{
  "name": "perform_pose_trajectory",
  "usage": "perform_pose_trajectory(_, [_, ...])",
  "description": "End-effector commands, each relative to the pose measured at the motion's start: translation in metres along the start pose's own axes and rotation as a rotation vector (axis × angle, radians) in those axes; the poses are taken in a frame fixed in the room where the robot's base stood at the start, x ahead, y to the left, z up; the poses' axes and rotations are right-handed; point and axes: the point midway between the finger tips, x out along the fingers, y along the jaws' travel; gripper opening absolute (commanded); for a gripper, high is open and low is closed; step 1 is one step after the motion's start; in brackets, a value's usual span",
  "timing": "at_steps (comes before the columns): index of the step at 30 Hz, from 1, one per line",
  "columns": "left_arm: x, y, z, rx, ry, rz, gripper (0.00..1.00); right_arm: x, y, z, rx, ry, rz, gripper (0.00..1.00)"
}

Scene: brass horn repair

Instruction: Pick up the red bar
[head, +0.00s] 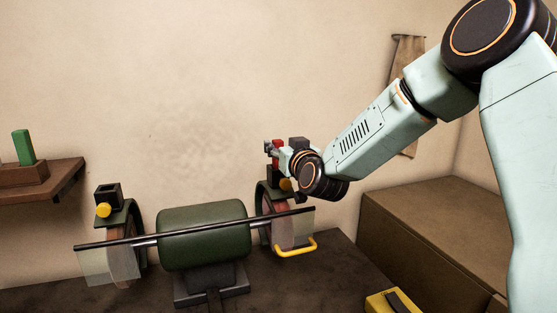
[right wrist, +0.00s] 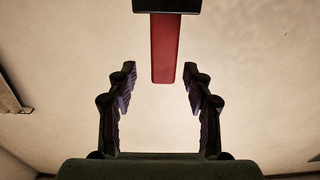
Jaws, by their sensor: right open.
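The red bar (right wrist: 163,50) shows in the right wrist view, running down from a dark block (right wrist: 167,6) at the top edge. Its free end is near the gap between my fingertips. In the head view a small part of the red bar (head: 278,145) shows above the grinder's right side, partly hidden by my right gripper. My right gripper (right wrist: 160,70) is open and empty, one finger on each side of the bar's line, with space on both sides. In the head view the right gripper (head: 273,153) is small and partly hidden by its wrist. My left gripper is not in view.
A green bench grinder (head: 203,235) with a long dark rod across its front stands on the dark bench. A wall shelf (head: 65,180) at left carries a green block (head: 24,147). A yellow box (head: 390,302) lies at front right, before a brown cabinet (head: 440,225).

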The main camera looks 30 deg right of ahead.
Motion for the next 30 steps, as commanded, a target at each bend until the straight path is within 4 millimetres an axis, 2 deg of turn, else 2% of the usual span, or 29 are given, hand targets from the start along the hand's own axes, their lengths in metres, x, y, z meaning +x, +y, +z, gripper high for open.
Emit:
perform_pose_trajectory(6, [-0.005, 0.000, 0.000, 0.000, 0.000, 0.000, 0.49, 0.022, -0.001, -0.001, -0.002, -0.001, -0.002, 0.51])
perform_pose_trajectory(15, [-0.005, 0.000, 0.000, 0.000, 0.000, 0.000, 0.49, 0.026, 0.000, 0.000, 0.000, 0.000, -0.001, 0.50])
perform_pose_trajectory(30, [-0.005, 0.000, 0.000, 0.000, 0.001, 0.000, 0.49, 0.026, 0.000, -0.001, 0.000, 0.001, -0.001, 0.08])
